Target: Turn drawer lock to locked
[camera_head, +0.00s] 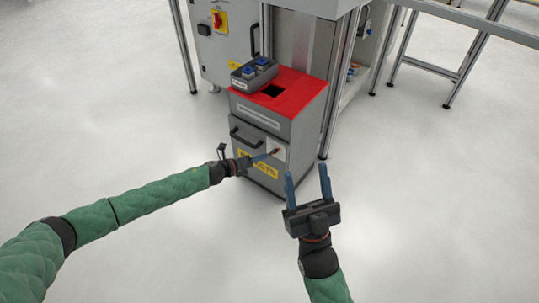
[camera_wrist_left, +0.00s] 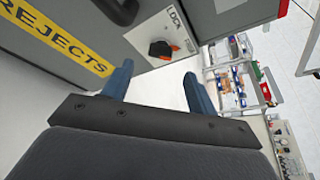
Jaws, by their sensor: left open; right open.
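The drawer lock is a black rotary knob (camera_wrist_left: 160,49) with an orange-red part, set on a white plate (camera_wrist_left: 172,28) marked "LOCK" in the left wrist view. The plate (camera_head: 281,148) sits on the right of the grey cabinet's drawer front in the head view. My left gripper (camera_head: 268,156) is just in front of the plate. In the left wrist view its blue fingers (camera_wrist_left: 158,71) are open, with the knob beyond the gap, apparently untouched. The knob's exact setting cannot be told. My right gripper (camera_head: 306,172) is open and empty, in front of the cabinet's right side.
A yellow "REJECTS" label (camera_wrist_left: 62,40) is left of the lock. A black drawer handle (camera_head: 247,137) is above my left wrist. The cabinet has a red top (camera_head: 297,84) with a square hole and a button box (camera_head: 254,75). The floor in front is clear.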

